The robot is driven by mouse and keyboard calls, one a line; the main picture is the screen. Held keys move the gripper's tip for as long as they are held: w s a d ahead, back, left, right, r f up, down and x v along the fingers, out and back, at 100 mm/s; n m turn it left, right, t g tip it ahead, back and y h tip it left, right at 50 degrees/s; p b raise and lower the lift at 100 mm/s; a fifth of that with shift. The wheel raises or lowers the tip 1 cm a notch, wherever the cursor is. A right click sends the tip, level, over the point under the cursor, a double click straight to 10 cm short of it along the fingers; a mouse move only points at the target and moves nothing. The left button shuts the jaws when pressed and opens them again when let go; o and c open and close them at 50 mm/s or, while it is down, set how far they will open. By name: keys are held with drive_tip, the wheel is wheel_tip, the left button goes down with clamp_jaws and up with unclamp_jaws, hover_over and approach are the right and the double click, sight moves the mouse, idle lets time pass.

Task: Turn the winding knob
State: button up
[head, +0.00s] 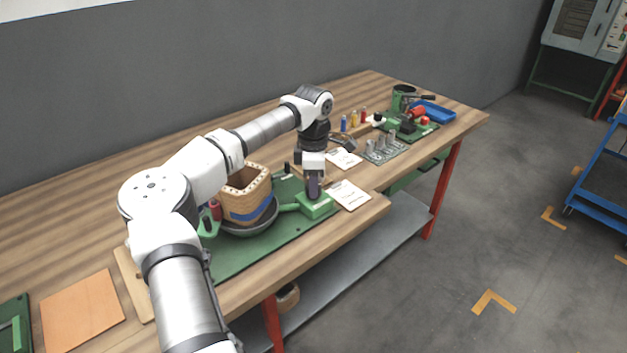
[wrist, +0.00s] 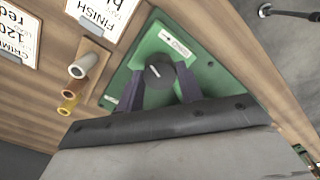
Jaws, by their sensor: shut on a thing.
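The winding knob (wrist: 158,74) is a dark round knob with a light pointer line, on a green box that carries a small white label (wrist: 175,42). In the wrist view my gripper (wrist: 160,78) has its two purple-grey fingers on either side of the knob, shut on it. In the head view my gripper (head: 313,188) points down onto the green box (head: 317,208) at the front edge of the green base board, and it hides the knob. The wooden coil form (head: 246,193) with a blue band sits in a dark round dish left of the gripper.
White cards (head: 349,194) lie right of the green box. Small colored spools (head: 354,119), a grey plate with metal posts (head: 384,149) and a blue tray (head: 433,111) stand farther right. An orange sheet (head: 82,311) lies at the left. The bench's front edge is close.

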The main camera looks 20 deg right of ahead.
drive_tip(key=shift+r+m, duration=0.1)
drive_tip(key=shift+m, duration=1.2)
idle(3.0)
drive_tip(key=o, duration=1)
wheel_tip(320, 180, up, 14)
drive_tip(key=shift+f+b, duration=0.1)
drive_tip(key=shift+b, duration=0.75)
drive_tip(key=shift+s+f, duration=0.1)
